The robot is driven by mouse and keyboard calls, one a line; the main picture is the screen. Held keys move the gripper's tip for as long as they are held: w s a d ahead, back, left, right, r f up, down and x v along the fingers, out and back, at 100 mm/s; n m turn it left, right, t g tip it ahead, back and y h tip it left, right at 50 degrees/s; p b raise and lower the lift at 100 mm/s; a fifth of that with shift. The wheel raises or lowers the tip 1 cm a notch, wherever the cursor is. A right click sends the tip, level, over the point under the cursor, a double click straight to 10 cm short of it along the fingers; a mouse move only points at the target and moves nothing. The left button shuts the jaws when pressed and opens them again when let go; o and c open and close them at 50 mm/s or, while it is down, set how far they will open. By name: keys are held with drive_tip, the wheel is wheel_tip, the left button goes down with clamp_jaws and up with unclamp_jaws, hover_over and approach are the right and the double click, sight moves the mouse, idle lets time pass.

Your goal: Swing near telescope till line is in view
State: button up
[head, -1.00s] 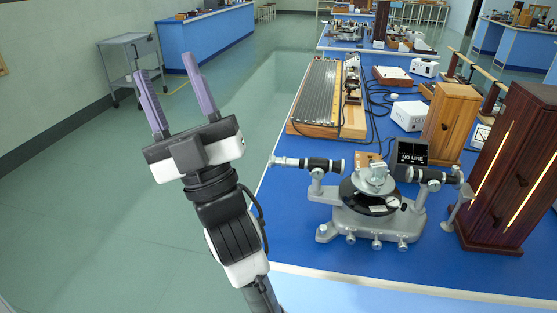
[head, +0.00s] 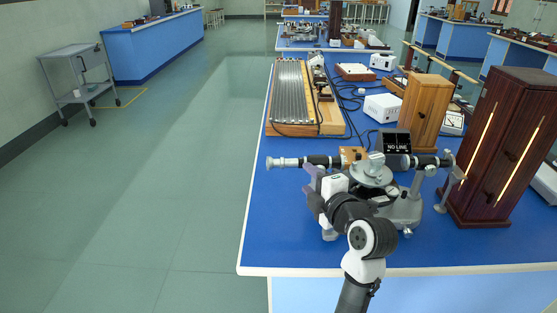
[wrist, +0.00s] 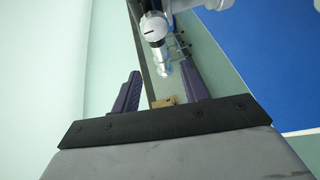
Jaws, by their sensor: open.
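The near spectrometer (head: 405,208) stands on the blue bench, partly hidden by my arm. Its telescope (head: 287,162), with a silver eyepiece end and black tube, points left. Its collimator (head: 428,160) points right toward the dark wooden lamp cabinet (head: 508,145). A black display (head: 396,143) behind it reads "NO LINE". My gripper (head: 309,180) is open, its purple fingers just below the telescope tube. In the wrist view, a silver and black tube part (wrist: 154,32) shows beyond and between the open fingers (wrist: 160,78); I cannot tell whether they touch it.
A light wooden cabinet (head: 425,112), a white box (head: 382,108) and a ribbed long apparatus (head: 293,92) stand farther back on the bench. Cables lie between them. The bench's front left surface (head: 275,235) is clear. A grey trolley (head: 82,80) stands on the open floor at left.

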sight(292, 165)
drive_tip(key=p+x, duration=0.3)
drive_tip(key=x, duration=0.9)
drive_tip(key=shift+a, duration=0.1)
clamp_jaws()
